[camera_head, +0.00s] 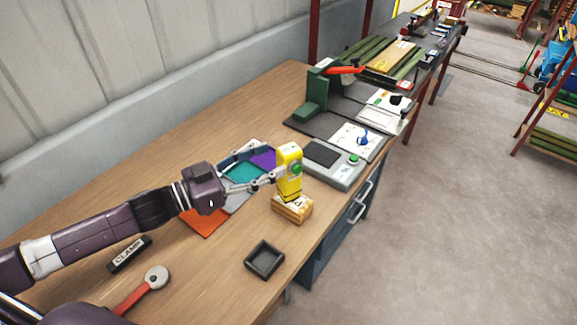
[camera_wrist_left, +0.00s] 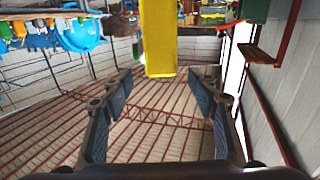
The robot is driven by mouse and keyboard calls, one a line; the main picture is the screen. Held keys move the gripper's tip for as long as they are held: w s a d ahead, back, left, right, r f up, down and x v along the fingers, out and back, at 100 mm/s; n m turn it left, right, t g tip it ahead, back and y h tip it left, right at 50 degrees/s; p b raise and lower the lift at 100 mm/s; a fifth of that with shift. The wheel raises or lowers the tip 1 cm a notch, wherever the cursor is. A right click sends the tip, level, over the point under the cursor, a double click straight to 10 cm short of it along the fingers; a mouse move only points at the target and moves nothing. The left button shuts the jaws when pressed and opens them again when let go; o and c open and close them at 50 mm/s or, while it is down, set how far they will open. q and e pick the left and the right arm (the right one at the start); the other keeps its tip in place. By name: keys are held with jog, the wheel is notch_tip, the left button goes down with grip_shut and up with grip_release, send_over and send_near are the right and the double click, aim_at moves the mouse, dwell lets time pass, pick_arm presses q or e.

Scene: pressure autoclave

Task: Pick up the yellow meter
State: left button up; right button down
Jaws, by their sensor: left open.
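The yellow meter (camera_head: 288,180), with a green round part on its side, stands upright on a small wooden block (camera_head: 292,210) near the bench's front edge. My left gripper (camera_head: 268,179) reaches in from the left, its fingertips close beside the meter. In the left wrist view, the yellow meter (camera_wrist_left: 158,40) shows at the top, ahead of and between the spread fingertips of the left gripper (camera_wrist_left: 161,78). The gripper is open with nothing held. Contact cannot be told. My right gripper is out of view.
On the wooden bench (camera_head: 190,150) are a black tray (camera_head: 264,260), a red-handled tool (camera_head: 143,290) and a black clamp label (camera_head: 129,254). A grey device (camera_head: 335,170) with a green knob stands right of the meter.

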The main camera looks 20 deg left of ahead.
aim_at(280, 152)
pick_arm(q)
jog(key=shift+w+d+r, duration=0.1)
jog(key=shift+d+r, duration=0.1)
jog(key=shift+d, duration=0.05)
jog(key=shift+w+d, duration=0.15)
jog(key=shift+w+f, duration=0.1)
jog(key=shift+w, duration=0.1)
jog(key=shift+w+d+r+p, duration=0.2)
jog(key=shift+w+d+p, duration=0.2)
jog(key=shift+w+p, duration=0.15)
jog(key=shift+w+d+r+p, duration=0.15)
jog(key=shift+w+d+p, duration=0.25)
jog(key=shift+w+p, duration=0.15)
jog(key=shift+x, duration=0.9)
jog(key=shift+w+d+f+p, duration=0.25)
jog(key=shift+w+d+p, duration=0.05)
jog(key=c, duration=0.7)
grip_shut()
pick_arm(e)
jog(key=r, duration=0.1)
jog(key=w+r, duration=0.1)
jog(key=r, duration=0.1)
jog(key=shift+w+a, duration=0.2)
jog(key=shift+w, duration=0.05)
